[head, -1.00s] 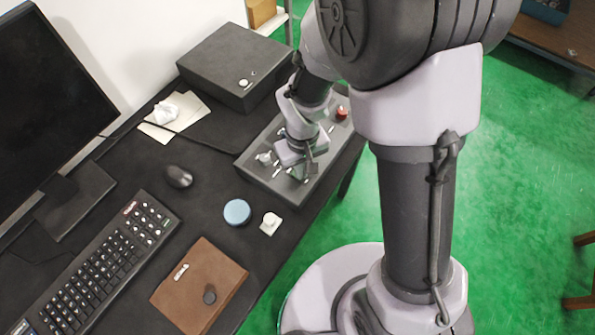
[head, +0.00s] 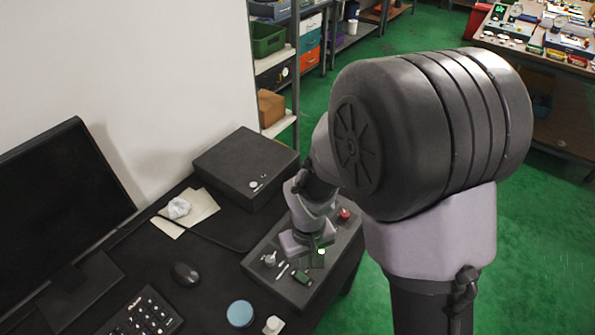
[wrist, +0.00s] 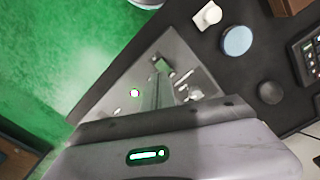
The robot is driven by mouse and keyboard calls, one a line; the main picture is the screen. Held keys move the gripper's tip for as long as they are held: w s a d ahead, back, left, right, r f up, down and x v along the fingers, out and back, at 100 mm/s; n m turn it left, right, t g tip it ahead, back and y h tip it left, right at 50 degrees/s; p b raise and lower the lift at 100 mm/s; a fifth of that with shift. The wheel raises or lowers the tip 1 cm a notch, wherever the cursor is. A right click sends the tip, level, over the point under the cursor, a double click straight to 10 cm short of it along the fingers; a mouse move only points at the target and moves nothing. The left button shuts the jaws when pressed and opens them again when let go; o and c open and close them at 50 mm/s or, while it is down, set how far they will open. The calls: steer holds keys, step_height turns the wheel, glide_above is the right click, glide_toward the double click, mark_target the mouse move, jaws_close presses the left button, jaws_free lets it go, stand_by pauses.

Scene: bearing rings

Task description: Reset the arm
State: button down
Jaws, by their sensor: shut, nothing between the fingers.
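My arm reaches from the right side of the head view down to the desk. My gripper (head: 316,262) points down over a grey panel (head: 262,282) with switches and a red knob (head: 343,214). In the wrist view my gripper (wrist: 158,92) shows its narrow fingers together in front of the panel (wrist: 192,50), with nothing between them. A small green part (head: 302,277) and light levers show on the panel beside the gripper. I cannot tell whether the fingertips touch the panel.
A black box (head: 245,165) stands behind the panel. Shelves stand at the back; green floor lies right.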

steer(key=s+d+r+m+t+y, duration=0.1)
steer(key=d+r+m, duration=0.1)
steer(key=r, duration=0.6)
steer(key=s+d+r+m+t, duration=0.1)
steer(key=d+r+m+t, duration=0.1)
steer(key=r, duration=0.5)
steer(key=s+d+r+m+t+y, duration=0.1)
steer(key=s+r+m, duration=0.3)
steer(key=s+r, duration=0.5)
steer(key=shift+s+d+r+m+t, duration=0.15)
steer(key=shift+d+m+t, duration=0.25)
steer(key=shift+d+t, duration=0.5)
